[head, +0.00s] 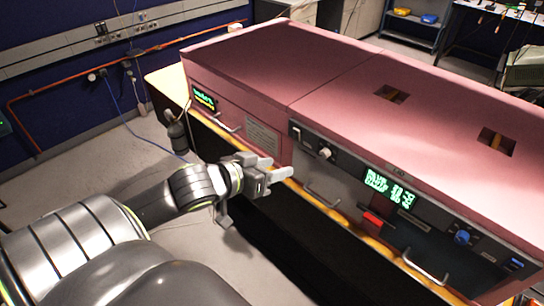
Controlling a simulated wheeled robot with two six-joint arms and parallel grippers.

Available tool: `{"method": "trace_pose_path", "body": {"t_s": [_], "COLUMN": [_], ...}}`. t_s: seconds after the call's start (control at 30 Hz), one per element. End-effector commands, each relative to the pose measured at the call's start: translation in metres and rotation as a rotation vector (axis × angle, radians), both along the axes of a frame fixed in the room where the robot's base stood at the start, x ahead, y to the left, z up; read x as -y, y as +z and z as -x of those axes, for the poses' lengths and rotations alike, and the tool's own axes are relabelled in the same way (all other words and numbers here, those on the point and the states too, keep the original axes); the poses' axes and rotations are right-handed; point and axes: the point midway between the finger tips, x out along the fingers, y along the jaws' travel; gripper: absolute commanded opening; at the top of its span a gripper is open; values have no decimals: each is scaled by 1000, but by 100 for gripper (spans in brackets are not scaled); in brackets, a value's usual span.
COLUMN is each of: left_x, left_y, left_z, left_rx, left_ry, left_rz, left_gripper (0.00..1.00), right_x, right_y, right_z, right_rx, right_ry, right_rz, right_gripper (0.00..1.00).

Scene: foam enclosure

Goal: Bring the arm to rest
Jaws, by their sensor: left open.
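My left arm comes in from the lower left. Its gripper (277,172) is open, with its light-coloured fingers apart and nothing seen between them. It is in front of the pink foam enclosure (260,62), near the lower front edge between the left and right sections. Whether a finger touches the front panel, I cannot tell. My right gripper is not in view.
The enclosure's front has metal handles, a knob (325,153), a red block (372,221), a blue knob (462,237) and lit green displays (389,189). It stands on a wooden bench (168,88).

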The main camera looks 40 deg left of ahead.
Motion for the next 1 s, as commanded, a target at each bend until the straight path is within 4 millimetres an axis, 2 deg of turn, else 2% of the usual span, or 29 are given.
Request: {"method": "trace_pose_path", "body": {"t_s": [0.53,0.63,0.77,0.87,1.0], "left_x": [0,-5,-28,-55,-92], "left_y": [0,-9,-48,-99,-182], "left_z": [0,-3,-17,-28,-32], "left_rx": [0,-8,-38,-84,-165], "left_ry": [1,14,69,133,213], "left_rz": [0,-3,-15,-39,-77], "left_gripper": [47,47,47,47,47], "right_x": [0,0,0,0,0], "right_y": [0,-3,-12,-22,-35], "right_z": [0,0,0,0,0], "right_rx": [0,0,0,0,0], "right_ry": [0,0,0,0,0], "right_rz": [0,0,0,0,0], "right_gripper": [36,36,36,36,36]}}
